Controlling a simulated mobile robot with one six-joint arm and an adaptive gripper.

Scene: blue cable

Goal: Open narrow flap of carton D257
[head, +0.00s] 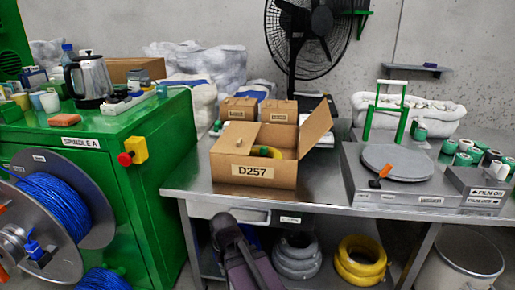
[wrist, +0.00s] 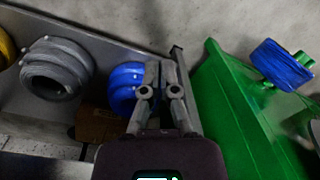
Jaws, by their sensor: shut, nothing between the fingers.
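Carton D257 (head: 265,176) stands on the metal table in the head view, its labelled front facing me. A flap on its right side stands up and leans outward. A flap on its left (head: 236,138) slants up over the left part of the opening. A yellow coil shows inside, between the flaps. My gripper (wrist: 165,68) is shut and empty in the wrist view. My dark arm shows in the head view below the table's front edge, low and apart from the carton. The carton does not show in the wrist view.
A grey device with a round plate (head: 397,162) is to the right. The green machine (head: 127,150) borders the table's left side. Grey coils (head: 297,257) and a yellow coil (head: 360,260) lie below. Bare tabletop lies left of the carton.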

